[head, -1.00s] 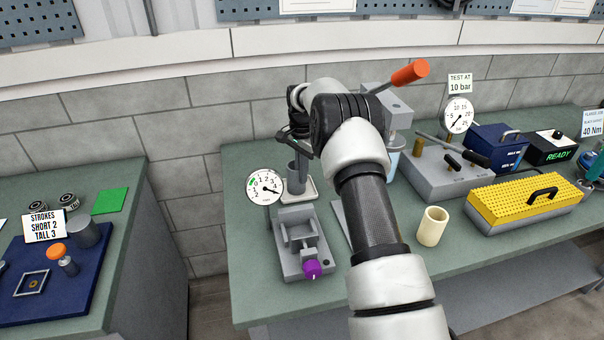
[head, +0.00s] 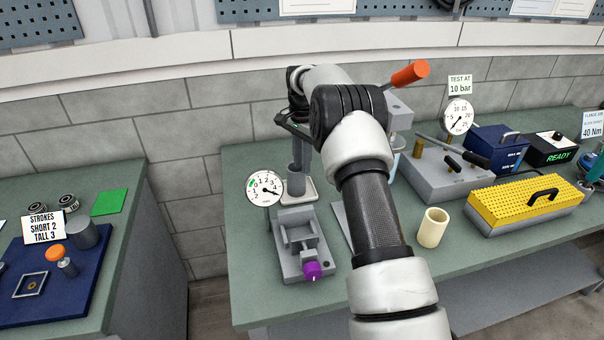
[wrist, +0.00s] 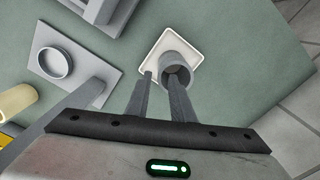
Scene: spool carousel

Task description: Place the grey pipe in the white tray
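The grey pipe (wrist: 176,65) stands in the white tray (wrist: 154,49), its open top facing the wrist camera. In the head view the pipe (head: 297,184) shows inside the white rim of the tray (head: 312,197). My gripper (wrist: 159,76) is above the pipe, its two fingers parted with a gap between the tips. One fingertip is left of the pipe's rim; the other overlaps its opening in the picture. I see no clear grip on the pipe. My arm hides part of the gripper in the head view.
A cream cup (head: 432,228) and a yellow-topped box (head: 526,199) stand farther right.

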